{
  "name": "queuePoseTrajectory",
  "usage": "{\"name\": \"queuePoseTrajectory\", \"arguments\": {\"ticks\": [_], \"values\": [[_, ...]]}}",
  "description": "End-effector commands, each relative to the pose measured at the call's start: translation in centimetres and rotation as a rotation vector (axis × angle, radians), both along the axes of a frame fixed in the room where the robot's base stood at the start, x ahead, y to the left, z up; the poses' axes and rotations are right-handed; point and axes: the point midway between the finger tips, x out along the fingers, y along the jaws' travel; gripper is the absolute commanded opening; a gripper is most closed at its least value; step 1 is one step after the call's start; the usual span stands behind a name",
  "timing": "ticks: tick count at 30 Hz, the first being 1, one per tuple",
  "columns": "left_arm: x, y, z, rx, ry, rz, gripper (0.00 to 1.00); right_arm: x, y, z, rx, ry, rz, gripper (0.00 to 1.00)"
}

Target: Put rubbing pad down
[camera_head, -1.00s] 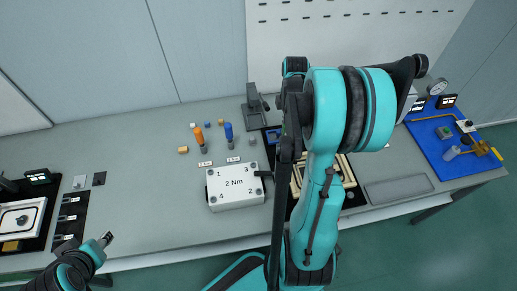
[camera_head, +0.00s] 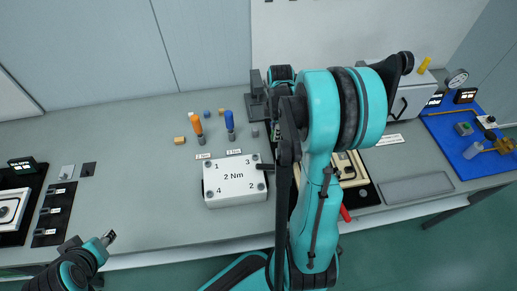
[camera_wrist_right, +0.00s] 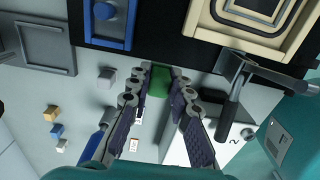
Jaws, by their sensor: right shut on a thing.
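In the right wrist view my right gripper (camera_wrist_right: 161,77) is shut on a small green pad (camera_wrist_right: 158,82), taken to be the rubbing pad. The pad is between the fingertips, over the grey table close to the edge of a black mat (camera_wrist_right: 150,55). Whether it touches the table is unclear. In the head view my right arm hides this gripper and the pad. My left gripper (camera_head: 108,238) is low at the left over the table's front; its jaws are too small to read.
A white "2 Nm" box (camera_head: 235,182) stands mid-table, with orange (camera_head: 197,125) and blue (camera_head: 229,120) handled tools behind it. A beige frame (camera_wrist_right: 215,30), a blue tray (camera_wrist_right: 88,30) and small cubes are near the gripper. The left-centre table is clear.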

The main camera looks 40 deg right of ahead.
Motion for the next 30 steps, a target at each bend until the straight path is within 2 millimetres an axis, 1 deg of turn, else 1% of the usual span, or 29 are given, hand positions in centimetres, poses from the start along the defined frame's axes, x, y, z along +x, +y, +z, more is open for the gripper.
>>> {"name": "queuePoseTrajectory", "arguments": {"ticks": [1, 3, 6, 9, 14, 21, 30], "values": [[0.0, 0.0, -0.8, 0.000, 0.000, 0.000, 0.40, 0.8, 1.1, -1.2, 0.000, 0.000, 0.006, 0.00], [0.0, 0.0, -1.3, 0.000, 0.000, 0.000, 0.40, 1.7, 2.4, -2.1, 0.000, 0.000, 0.006, 0.00], [0.0, 0.0, -1.8, 0.000, 0.000, 0.000, 0.40, 2.8, 3.8, -3.1, 0.000, 0.000, 0.004, 0.00], [0.0, 0.0, -2.1, 0.000, 0.000, 0.000, 0.40, 3.4, 4.7, -3.6, 0.000, 0.000, 0.002, 0.00], [0.0, 0.0, -2.4, 0.000, 0.000, 0.000, 0.40, 3.7, 5.1, -4.3, 0.000, 0.000, -0.001, 0.00], [0.0, 0.0, -4.2, 0.000, 0.000, 0.000, 0.40, 3.6, 5.0, -7.8, 0.000, 0.000, -0.001, 0.00], [0.0, 0.0, -4.1, 0.000, 0.000, 0.000, 0.40, 3.6, 5.0, -7.8, 0.000, 0.000, -0.001, 0.00]]}}
